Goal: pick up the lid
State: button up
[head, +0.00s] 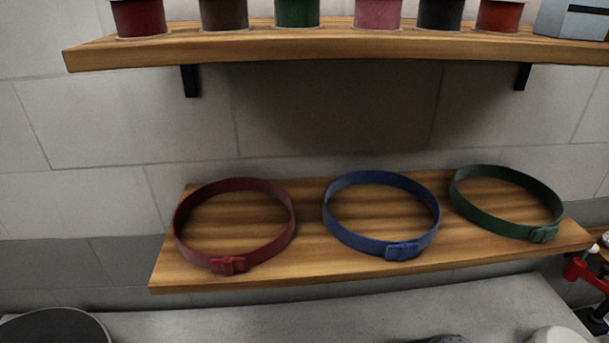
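No object that I can clearly tell is the lid shows in the head view. A dark round thing with a pale rim (55,327) stands at the bottom left, cut off by the picture edge. I cannot tell whether it is a lid, a pot or something else. A small grey round thing (448,339) and a whitish round thing (556,335) show only their tops at the bottom right. My gripper is not in view.
A lower wooden shelf (310,186) holds a red belt (228,265), a blue belt (402,250) and a green belt (543,234). An upper shelf (330,45) holds several coloured rolls. A red tool (580,269) is at right. The grey counter (250,322) is clear mid-picture.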

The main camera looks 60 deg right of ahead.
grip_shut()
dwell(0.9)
